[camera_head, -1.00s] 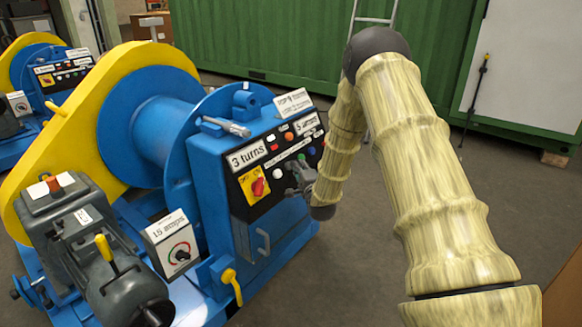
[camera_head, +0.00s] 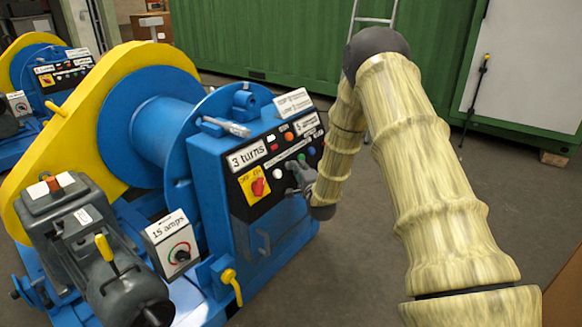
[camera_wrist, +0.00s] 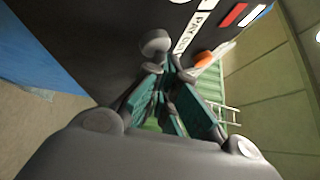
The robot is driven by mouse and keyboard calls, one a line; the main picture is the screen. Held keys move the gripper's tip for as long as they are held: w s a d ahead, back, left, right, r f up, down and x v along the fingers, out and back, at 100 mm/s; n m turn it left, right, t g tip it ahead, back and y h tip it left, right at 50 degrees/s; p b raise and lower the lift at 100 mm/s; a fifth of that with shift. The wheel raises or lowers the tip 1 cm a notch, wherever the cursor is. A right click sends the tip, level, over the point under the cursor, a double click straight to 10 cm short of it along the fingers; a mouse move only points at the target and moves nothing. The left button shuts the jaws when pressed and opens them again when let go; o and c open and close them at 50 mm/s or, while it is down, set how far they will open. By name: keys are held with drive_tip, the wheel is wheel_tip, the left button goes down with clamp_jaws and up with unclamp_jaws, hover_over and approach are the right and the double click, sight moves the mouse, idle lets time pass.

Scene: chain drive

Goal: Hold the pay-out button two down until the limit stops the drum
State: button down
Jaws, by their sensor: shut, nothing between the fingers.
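The winch's black control panel (camera_head: 262,205) faces right on the blue cabinet. My gripper (camera_head: 292,166) is shut with nothing between its fingers, its tips close against the panel. In the wrist view its fingertips (camera_wrist: 168,62) are beside a white "PAY OUT" label (camera_wrist: 190,38). A grey round part (camera_wrist: 155,44) is at the tips; I cannot tell whether it is a button. My gripper hides some of the panel, so which button is touched, and whether it is pressed in, is unclear. The blue drum (camera_head: 160,130) sits between flanges; a sign reads "3 turns" (camera_head: 248,156).
A red rotary switch on a yellow plate (camera_head: 255,186) and a white button (camera_head: 278,174) are left of my gripper. A "15 amps" dial box (camera_head: 172,240) stands in front. A second winch (camera_head: 50,75) is at the back left. Floor right of the cabinet is clear.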

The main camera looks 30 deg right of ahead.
drive_tip(key=shift+s+r, duration=0.15)
drive_tip(key=shift+s+d+r+p, duration=0.15)
drive_tip(key=shift+s+p, duration=0.1)
drive_tip(key=shift+s, duration=0.1)
drive_tip(key=shift+s+d+r+p, duration=0.1)
drive_tip(key=shift+s+d+p, duration=0.1)
drive_tip(key=shift+s, duration=0.1)
idle(0.4)
drive_tip(key=s, duration=0.1)
drive_tip(key=s+d+r+p, duration=0.1)
drive_tip(key=s+r+p, duration=0.1)
drive_tip(key=s, duration=0.1)
drive_tip(key=shift+d+r, duration=0.15)
drive_tip(key=shift+d, duration=0.15)
idle(0.5)
